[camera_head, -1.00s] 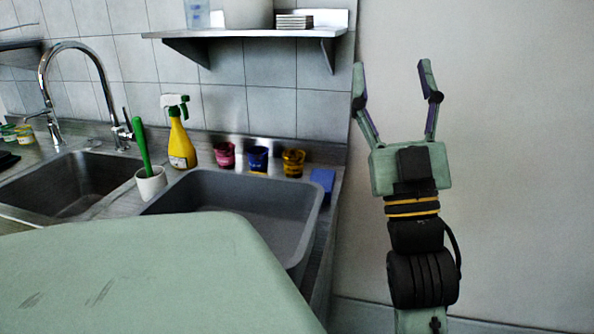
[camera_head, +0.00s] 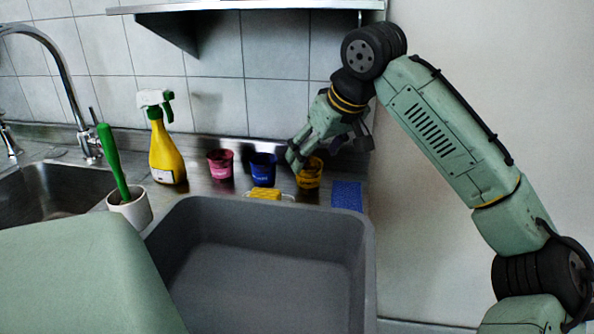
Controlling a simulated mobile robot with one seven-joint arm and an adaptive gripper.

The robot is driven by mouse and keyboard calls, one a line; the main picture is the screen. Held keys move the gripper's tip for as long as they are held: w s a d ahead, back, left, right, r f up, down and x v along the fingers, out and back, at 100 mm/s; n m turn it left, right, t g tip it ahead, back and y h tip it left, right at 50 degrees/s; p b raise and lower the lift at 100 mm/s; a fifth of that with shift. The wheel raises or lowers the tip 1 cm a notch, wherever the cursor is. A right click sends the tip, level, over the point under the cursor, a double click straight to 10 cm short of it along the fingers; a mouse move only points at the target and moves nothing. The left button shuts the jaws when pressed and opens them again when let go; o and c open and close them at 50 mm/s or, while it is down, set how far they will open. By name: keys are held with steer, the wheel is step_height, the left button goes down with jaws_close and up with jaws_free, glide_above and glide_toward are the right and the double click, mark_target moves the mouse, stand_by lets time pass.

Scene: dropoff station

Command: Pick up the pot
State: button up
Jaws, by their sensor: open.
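Three small pots stand in a row on the counter against the tiled wall: a pink pot (camera_head: 220,164), a blue pot (camera_head: 263,167) and a yellow pot (camera_head: 309,175). All are upright. A white pot (camera_head: 133,209) holding a green-handled tool stands farther left. I cannot tell which one the task names. My gripper (camera_head: 328,153) is open and empty, pointing down at the yellow pot. One finger is near that pot's left upper side, the other is to its right. The fingers partly cover its rim, and I cannot tell whether they touch it.
A grey basin (camera_head: 190,222) lies in front of the pots. A yellow sponge (camera_head: 264,193) and a blue sponge (camera_head: 347,195) lie by its back edge. A yellow spray bottle (camera_head: 167,152) stands left. A shelf (camera_head: 245,5) hangs above, and a steel sink (camera_head: 60,190) is far left.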

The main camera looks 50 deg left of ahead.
mark_target(309, 173)
steer(key=x, duration=0.2)
steer(key=p+x, duration=0.1)
steer(key=x, duration=0.4)
steer(key=shift+w+d+f, duration=0.2)
steer(key=shift+w+f, duration=0.1)
steer(key=shift+c, duration=0.4)
steer(key=c, duration=0.8)
